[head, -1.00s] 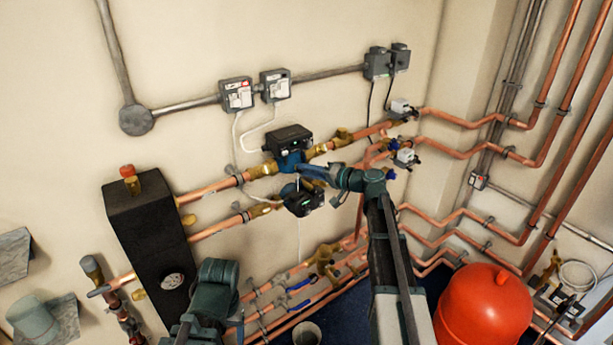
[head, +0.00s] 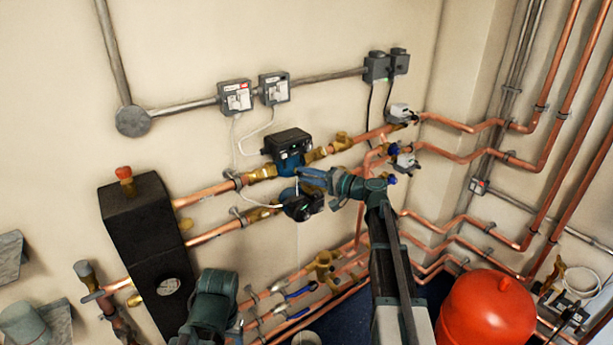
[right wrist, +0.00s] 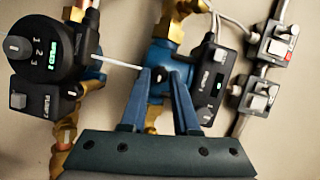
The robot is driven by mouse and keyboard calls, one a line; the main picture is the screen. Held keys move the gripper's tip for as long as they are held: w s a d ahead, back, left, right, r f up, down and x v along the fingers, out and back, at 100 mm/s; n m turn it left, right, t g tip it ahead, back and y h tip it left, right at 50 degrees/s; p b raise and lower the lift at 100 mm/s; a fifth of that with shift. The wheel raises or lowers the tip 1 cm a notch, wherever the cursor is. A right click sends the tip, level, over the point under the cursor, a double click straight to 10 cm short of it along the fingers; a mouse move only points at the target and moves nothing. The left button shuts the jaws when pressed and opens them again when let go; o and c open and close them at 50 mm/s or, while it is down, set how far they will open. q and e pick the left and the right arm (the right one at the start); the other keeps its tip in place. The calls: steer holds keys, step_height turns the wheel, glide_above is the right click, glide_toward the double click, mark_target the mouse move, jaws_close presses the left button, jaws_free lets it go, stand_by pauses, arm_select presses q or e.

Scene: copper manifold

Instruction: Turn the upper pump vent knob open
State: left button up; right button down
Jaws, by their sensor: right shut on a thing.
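The upper pump (head: 290,148) has a blue body and a black box on top, set in the upper copper pipe. In the right wrist view its blue body (right wrist: 157,56) sits behind my fingers. My right gripper (head: 302,176) reaches in from the right in front of the pump. The right wrist view shows the gripper (right wrist: 168,75) shut on a small dark vent knob (right wrist: 161,78), mostly hidden between the fingertips. The knob's turn angle cannot be told. My left arm shows at the bottom of the head view, but its gripper is out of view.
The lower pump (head: 303,207) with a round black face is just below my right gripper, close to it; it also shows in the right wrist view (right wrist: 42,50). A thin white line runs beside the fingers. Wall switches (head: 236,96) and a red vessel (head: 487,308) stand clear.

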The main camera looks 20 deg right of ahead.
steer(key=c, duration=0.6)
jaws_free()
steer(key=shift+c, duration=0.2)
steer(key=shift+s+d, duration=0.1)
steer(key=f+v, duration=0.1)
steer(key=v, duration=1.2)
steer(key=shift+s+d+r+p, duration=0.2)
steer(key=shift+r+p, duration=0.25)
steer(key=shift+r, duration=0.1)
